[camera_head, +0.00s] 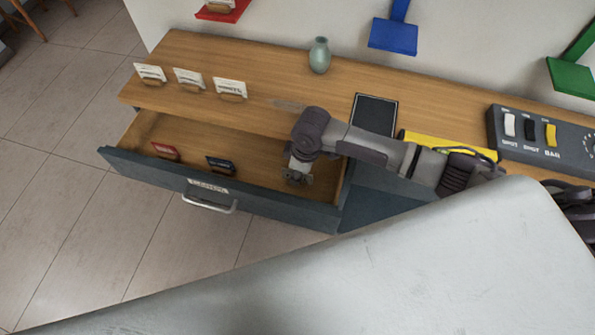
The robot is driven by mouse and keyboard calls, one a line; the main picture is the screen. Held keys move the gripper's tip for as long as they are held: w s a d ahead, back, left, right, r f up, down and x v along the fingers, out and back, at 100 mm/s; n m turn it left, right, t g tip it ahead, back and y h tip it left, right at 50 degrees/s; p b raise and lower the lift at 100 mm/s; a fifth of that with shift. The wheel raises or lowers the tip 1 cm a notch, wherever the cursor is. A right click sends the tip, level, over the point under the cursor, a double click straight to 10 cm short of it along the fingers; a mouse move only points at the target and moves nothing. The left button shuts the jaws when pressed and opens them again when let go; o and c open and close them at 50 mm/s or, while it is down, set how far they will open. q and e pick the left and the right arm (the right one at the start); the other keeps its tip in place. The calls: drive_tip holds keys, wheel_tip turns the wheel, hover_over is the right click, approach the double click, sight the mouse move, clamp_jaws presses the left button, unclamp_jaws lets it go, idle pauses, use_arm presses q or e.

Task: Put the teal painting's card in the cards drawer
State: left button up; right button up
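The open drawer (270,208) has a dark blue front with a pale label and a metal handle. Inside it a red card (165,150) stands at the left and a dark blue card (220,165) near the middle. My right gripper (298,178) points down over the drawer's right end, its arm coming in from the right. Its fingers are too small to show whether they are open, and no card is clear between them. Three white cards (150,72) (188,78) (230,88) stand in wooden holders on the cabinet top. No teal painting is in view. My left gripper is out of view.
On the wooden cabinet top (270,70) stand a pale green vase (319,56), a dark flat panel (375,113), a yellow object (450,144) and a switch box (545,140). Red (222,10), blue (393,36) and green (571,75) pieces are at the wall behind.

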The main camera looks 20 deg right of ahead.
wheel_tip(320, 180, up, 12)
drive_tip(key=s+d, duration=0.1)
drive_tip(key=shift+d+p, duration=0.25)
drive_tip(key=shift+p, duration=0.05)
idle(1.2)
